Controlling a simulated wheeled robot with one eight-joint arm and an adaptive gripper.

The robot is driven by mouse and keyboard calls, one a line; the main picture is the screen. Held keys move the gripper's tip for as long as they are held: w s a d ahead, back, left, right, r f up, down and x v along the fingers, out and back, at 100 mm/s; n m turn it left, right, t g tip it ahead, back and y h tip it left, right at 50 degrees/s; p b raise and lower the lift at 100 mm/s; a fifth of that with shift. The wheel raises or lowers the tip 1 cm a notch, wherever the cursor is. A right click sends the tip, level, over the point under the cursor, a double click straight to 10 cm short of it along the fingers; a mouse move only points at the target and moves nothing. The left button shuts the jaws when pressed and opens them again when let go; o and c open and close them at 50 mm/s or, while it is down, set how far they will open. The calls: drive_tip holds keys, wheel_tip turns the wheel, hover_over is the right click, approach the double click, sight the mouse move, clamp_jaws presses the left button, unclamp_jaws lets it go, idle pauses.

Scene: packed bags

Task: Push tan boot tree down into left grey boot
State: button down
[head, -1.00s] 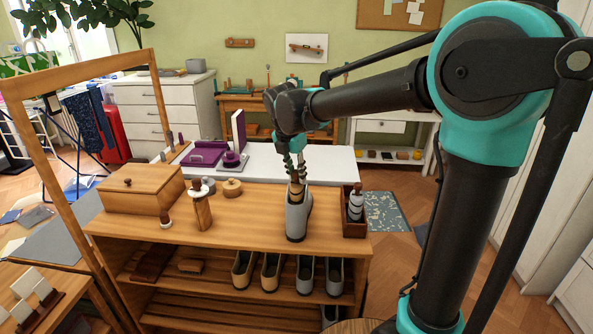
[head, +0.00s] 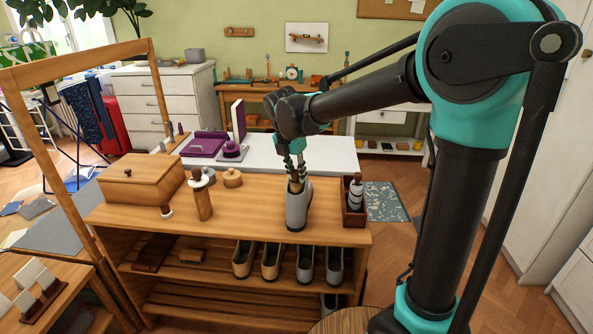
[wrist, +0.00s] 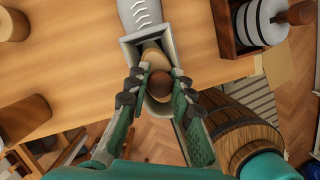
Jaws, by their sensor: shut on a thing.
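The grey boot (head: 297,207) stands upright on the wooden bench top, near its right end. My gripper (head: 295,179) points down into the boot's opening. In the wrist view my gripper (wrist: 158,97) is shut on the boot tree, with a finger on each side of its brown knob (wrist: 159,84). The tan part of the boot tree (wrist: 152,58) shows inside the boot's square opening; its lower part is hidden in the boot. The grey boot also shows in the wrist view (wrist: 143,17), its laced front toward the top.
A dark wooden box (head: 354,215) holding a banded grey item with a brown knob stands close right of the boot. A lidded wooden box (head: 141,182) and turned wooden pieces (head: 202,200) stand left. Several shoes (head: 305,262) sit on the shelf below.

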drive_tip(key=shift+f, duration=0.5)
drive_tip(key=c, duration=1.3)
unclamp_jaws()
drive_tip(key=shift+o, duration=0.2)
drive_tip(key=shift+r, duration=0.1)
drive_tip(key=v, duration=1.2)
